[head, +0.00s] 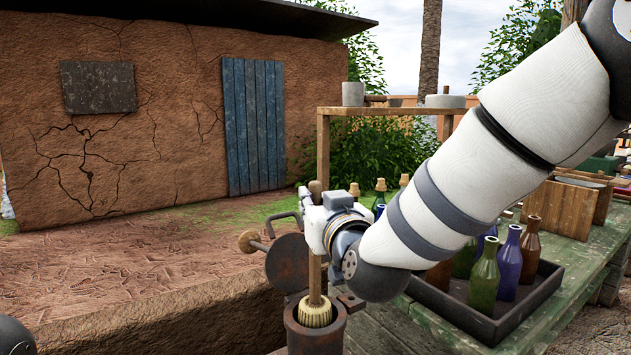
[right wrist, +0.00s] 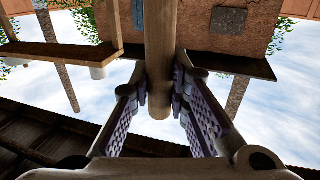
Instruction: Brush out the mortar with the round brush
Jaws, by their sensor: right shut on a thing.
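The round brush (head: 315,312) has a wooden handle and a ring of pale yellow bristles, and it stands upright. My right gripper (head: 314,232) is shut on its handle, above the bristles. In the right wrist view the handle (right wrist: 160,50) runs between the two fingers (right wrist: 161,85). The mortar (head: 313,343) is a rusty brown metal cylinder at the bottom of the head view. The bristles are at its mouth, with their lower part hidden by the rim. The inside of the mortar is hidden. My left gripper is not in view.
A rusty round plate (head: 288,262) with a handle stands just behind the mortar. A dark tray (head: 470,318) of coloured bottles sits on the green wooden table (head: 575,290) at right. A wooden shelf (head: 385,111) is behind my arm. The mud ground at left is clear.

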